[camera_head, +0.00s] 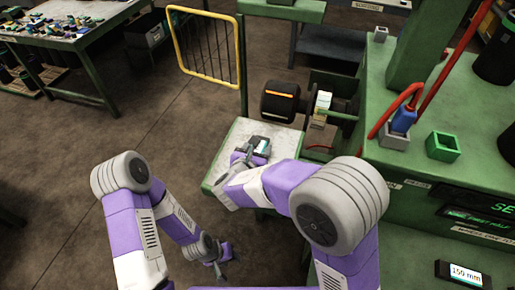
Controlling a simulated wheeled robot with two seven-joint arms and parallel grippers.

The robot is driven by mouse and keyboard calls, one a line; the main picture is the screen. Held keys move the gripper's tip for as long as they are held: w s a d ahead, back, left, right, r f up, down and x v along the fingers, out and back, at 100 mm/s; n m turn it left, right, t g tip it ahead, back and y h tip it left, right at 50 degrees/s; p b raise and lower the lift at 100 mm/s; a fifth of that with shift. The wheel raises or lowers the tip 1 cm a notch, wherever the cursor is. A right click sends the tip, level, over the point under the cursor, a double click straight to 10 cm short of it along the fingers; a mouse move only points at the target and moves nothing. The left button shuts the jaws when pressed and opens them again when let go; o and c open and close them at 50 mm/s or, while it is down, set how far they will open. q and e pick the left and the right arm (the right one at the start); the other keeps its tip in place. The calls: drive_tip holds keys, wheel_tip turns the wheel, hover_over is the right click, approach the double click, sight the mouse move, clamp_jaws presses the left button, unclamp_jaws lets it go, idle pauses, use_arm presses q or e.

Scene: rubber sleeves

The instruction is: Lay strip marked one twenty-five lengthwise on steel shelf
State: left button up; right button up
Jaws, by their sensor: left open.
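The steel shelf (222,172) is a pale plate with a green front edge, left of the green machine. A small dark piece with a pale face (263,147) is at the shelf, seen from above. Its marking is too small to read, so I cannot tell whether it is the strip marked one twenty-five. My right gripper (248,154) is over the shelf, close against this piece. Its fingers are too small to show whether they grip it. My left gripper (222,270) is open and empty, low over the floor in front of the shelf.
The green machine (375,100) with a dark roller (280,102) stands behind and right of the shelf. A yellow-framed guard (208,45) stands at the back. A green open box (443,146) and a "150 mm" display (464,273) are at right. A cluttered table (75,42) is far left.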

drive_tip(key=o, duration=0.4)
drive_tip(key=p+v, duration=0.1)
drive_tip(key=v, duration=0.5)
drive_tip(key=shift+s+a+r, duration=0.15)
drive_tip(key=shift+s+r, duration=0.1)
drive_tip(key=shift+s+a+r, duration=0.1)
drive_tip(key=shift+s, duration=0.35)
